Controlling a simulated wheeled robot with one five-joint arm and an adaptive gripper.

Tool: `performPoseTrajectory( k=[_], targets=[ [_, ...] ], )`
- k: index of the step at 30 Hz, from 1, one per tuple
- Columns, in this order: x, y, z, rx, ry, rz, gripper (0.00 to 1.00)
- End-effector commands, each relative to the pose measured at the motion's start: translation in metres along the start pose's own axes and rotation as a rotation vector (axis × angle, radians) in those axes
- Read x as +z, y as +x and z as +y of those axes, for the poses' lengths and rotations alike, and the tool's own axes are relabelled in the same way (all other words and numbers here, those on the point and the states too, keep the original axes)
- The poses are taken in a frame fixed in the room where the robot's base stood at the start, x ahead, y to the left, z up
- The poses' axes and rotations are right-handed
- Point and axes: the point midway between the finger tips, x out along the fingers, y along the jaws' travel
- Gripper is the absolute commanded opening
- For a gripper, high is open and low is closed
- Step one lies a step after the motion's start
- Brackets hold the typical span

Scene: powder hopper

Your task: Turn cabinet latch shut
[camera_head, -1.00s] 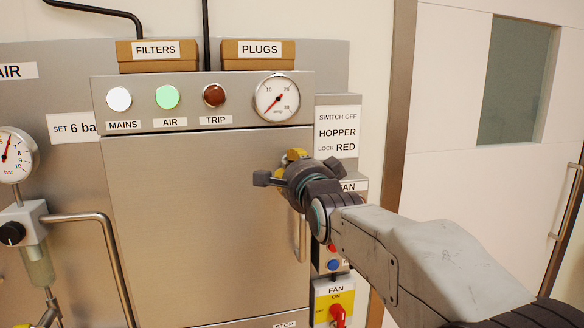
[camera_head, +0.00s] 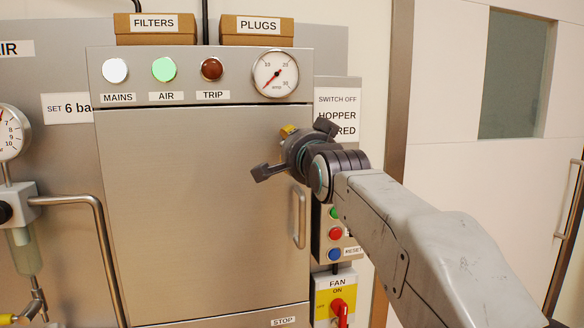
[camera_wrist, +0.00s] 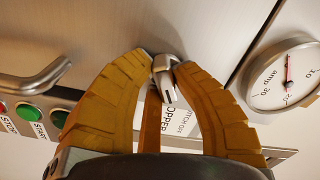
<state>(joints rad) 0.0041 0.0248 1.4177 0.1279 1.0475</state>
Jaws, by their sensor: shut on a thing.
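The steel cabinet door (camera_head: 200,210) is closed flush in its frame. In the wrist view the small metal latch (camera_wrist: 166,82) sits at the door's edge, between the tips of my gripper's yellow fingers (camera_wrist: 163,66). The fingers are shut on the latch, and its lower end sticks out between them. In the head view my gripper (camera_head: 288,131) is at the upper right edge of the door and looks rolled at a slant. It hides the latch there.
The door handle (camera_head: 299,217) is just below my gripper. An ammeter (camera_head: 276,73) is above it. The button box (camera_head: 335,233) and red fan switch (camera_head: 340,308) are to the lower right. A pipe (camera_head: 105,250) runs at the left.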

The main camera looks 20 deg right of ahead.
Motion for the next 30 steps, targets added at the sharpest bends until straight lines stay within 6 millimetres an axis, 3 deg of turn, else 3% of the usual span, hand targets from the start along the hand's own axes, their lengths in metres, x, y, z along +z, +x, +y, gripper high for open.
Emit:
performPoseTrajectory(
  k=[30],
  targets=[
    [-0.0039,0.0003,-0.0043,0.000,-0.899,0.004,0.00]
  ],
)
